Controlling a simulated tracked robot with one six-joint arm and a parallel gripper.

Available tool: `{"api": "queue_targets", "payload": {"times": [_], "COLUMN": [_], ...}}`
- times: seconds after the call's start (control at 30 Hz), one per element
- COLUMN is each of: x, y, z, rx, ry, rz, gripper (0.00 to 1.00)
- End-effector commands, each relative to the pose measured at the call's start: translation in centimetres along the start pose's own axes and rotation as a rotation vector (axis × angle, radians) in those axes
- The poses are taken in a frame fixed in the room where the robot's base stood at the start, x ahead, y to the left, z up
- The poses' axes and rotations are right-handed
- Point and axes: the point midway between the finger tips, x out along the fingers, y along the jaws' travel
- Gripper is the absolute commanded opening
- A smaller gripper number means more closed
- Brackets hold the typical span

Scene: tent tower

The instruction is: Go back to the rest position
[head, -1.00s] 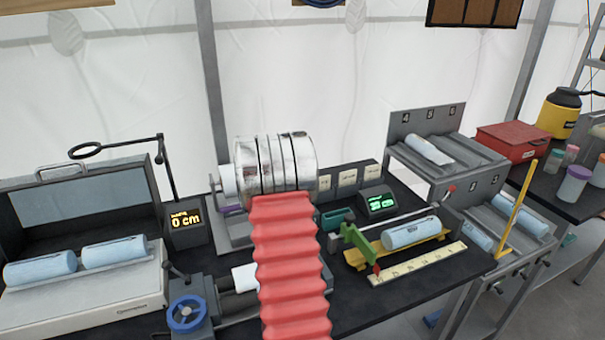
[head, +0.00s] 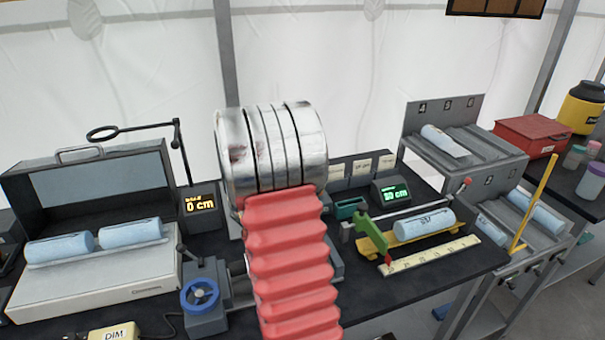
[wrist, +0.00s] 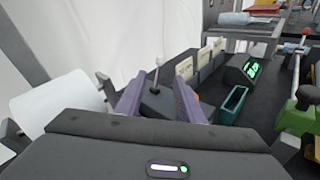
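My gripper (wrist: 158,84) shows in the wrist view with its two purple fingers apart and nothing held between them. A small lever on a dark block (wrist: 160,100) shows beyond the gap, apart from the fingers as far as I can tell. In the head view my red ribbed sleeve and silver wrist drum stand over the middle of the bench, and they hide the gripper there.
A light-blue roll (head: 424,223) lies on a yellow cradle (head: 379,246) beside a ruler (head: 430,256). An open case (head: 95,282) holds two rolls at left. A numbered rack (head: 470,160) stands at right. A blue handwheel (head: 200,294) is close to my arm.

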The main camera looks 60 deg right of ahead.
Motion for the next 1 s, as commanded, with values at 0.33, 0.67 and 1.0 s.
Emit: {"api": "queue_targets", "payload": {"times": [0.33,0.67,1.0], "x": [0.0,-0.5,-6.8], "y": [0.0,0.0,-0.8], "z": [0.0,0.4,3.8], "rx": [0.000,0.021,0.292], "ry": [0.000,0.001,0.043], "rz": [0.000,-0.009,-0.137], "gripper": [0.35,0.35,0.35]}}
